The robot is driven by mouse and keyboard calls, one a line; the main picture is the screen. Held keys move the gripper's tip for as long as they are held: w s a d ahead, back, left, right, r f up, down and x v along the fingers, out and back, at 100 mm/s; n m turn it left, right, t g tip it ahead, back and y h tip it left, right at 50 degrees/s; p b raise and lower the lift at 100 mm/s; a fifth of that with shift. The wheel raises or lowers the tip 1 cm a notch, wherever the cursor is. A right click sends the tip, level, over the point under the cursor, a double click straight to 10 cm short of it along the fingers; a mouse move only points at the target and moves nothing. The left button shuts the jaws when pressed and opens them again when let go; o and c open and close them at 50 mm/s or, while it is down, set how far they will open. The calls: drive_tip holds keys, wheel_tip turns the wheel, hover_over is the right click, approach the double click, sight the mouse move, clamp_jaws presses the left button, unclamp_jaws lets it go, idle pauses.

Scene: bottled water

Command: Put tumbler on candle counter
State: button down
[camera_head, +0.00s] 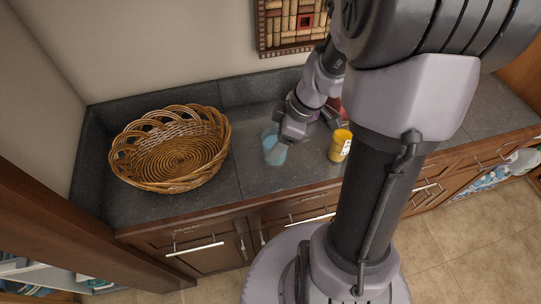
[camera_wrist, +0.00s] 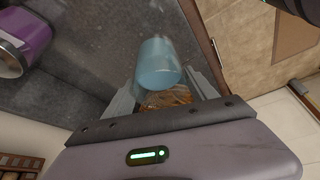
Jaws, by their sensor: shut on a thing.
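A light blue translucent tumbler (camera_head: 272,148) is at the dark stone counter (camera_head: 262,178), to the right of the wicker basket. My gripper (camera_head: 284,142) reaches down over the counter and is shut on the tumbler. In the wrist view the tumbler (camera_wrist: 158,64) sits between the two fingers of my gripper (camera_wrist: 160,80). Whether its base touches the counter or is just above it, I cannot tell. No candle can be told for sure.
A large wicker basket (camera_head: 133,163) fills the left part of the counter. A red thing (camera_head: 335,106) is partly hidden behind my arm. A purple cylindrical thing (camera_wrist: 24,35) shows at the wrist view's upper left. A framed cork piece (camera_head: 290,22) hangs on the wall behind.

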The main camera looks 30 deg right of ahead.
wheel_tip(320, 180, down, 3)
drive_tip(key=shift+s+f+b, duration=0.1)
drive_tip(key=shift+s+b, duration=0.05)
drive_tip(key=shift+b, duration=0.2)
drive_tip(key=shift+f+b, duration=0.5)
drive_tip(key=shift+f, duration=1.25)
drive_tip(key=shift+f, duration=0.15)
drive_tip(key=shift+c, duration=1.3)
unclamp_jaws()
